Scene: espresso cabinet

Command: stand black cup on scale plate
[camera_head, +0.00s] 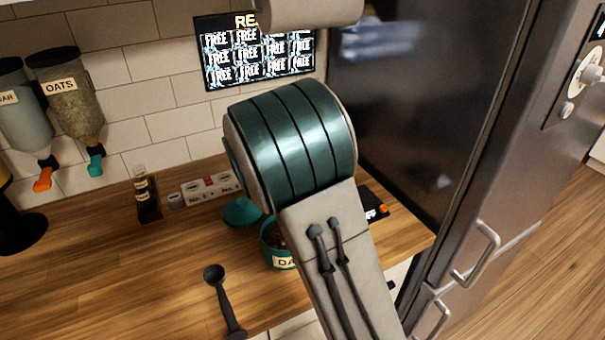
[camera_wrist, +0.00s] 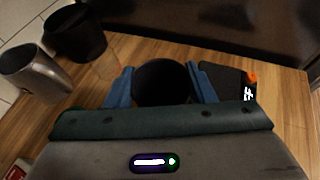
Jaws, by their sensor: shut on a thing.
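In the wrist view the black cup (camera_wrist: 160,88) is between the two blue fingers of my gripper (camera_wrist: 162,78), which is shut on it. The dark scale (camera_wrist: 232,80), with an orange knob and a lit display, lies just to the right of the cup, partly hidden by the right finger. In the wrist view the cup appears beside the scale; I cannot tell its height. In the head view my arm hides the gripper and cup, and only the right part of the scale (camera_head: 374,207) shows.
In the wrist view a metal cup (camera_wrist: 38,75) and a black container (camera_wrist: 75,35) stand at left. In the head view an open labelled jar (camera_head: 279,256), a dark scoop (camera_head: 222,293), a power strip (camera_head: 210,188) and a small bottle (camera_head: 146,196) are on the wooden counter. A dark fridge (camera_head: 430,90) stands at right.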

